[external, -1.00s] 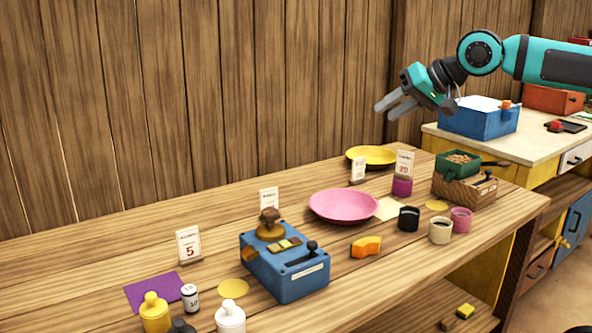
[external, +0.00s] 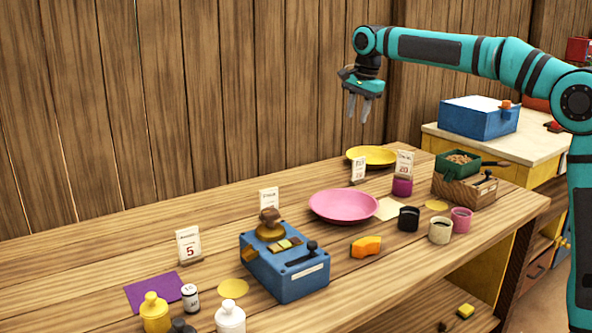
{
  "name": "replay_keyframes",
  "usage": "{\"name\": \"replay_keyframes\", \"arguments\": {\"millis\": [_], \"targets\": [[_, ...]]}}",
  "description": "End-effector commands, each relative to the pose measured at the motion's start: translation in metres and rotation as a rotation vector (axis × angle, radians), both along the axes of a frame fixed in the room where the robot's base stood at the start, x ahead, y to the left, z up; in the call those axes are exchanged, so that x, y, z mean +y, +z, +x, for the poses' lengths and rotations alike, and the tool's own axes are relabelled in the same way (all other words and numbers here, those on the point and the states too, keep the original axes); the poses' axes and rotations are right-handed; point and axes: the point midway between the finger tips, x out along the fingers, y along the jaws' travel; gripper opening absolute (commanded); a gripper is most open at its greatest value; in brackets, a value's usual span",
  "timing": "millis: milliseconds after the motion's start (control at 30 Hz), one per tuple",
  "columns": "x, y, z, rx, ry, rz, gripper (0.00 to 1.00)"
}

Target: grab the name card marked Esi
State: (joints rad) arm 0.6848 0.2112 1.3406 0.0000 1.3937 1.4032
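Several small white name cards stand upright on the wooden counter: one by the purple mat (external: 188,243), one behind the blue balance box (external: 269,200), one in front of the yellow dish (external: 358,169) and one marked 20 (external: 404,164). The lettering is too small for me to tell which one reads Esi. My gripper (external: 359,115) points down, open and empty. In the picture it hangs above the card by the yellow dish, clear of it.
A yellow dish (external: 371,155) and a pink dish (external: 344,205) lie near the gripper. A blue balance box (external: 290,274), cups, an orange block (external: 366,246) and a brown box with a green tray (external: 464,186) crowd the counter. The wooden wall (external: 200,100) stands behind.

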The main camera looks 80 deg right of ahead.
Motion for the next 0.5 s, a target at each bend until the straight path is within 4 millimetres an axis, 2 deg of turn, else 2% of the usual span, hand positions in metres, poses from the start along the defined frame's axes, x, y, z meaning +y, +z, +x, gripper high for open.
{"name": "replay_keyframes", "arguments": {"millis": [33, 200, 333, 500], "targets": [[-0.021, -0.009, -0.001, 0.023, -0.055, 0.027, 0.33], [-0.066, -0.031, -0.008, 0.089, -0.208, 0.101, 0.33], [-0.086, -0.04, -0.013, 0.119, -0.278, 0.133, 0.33], [-0.094, -0.049, -0.015, 0.134, -0.31, 0.149, 0.33]]}}
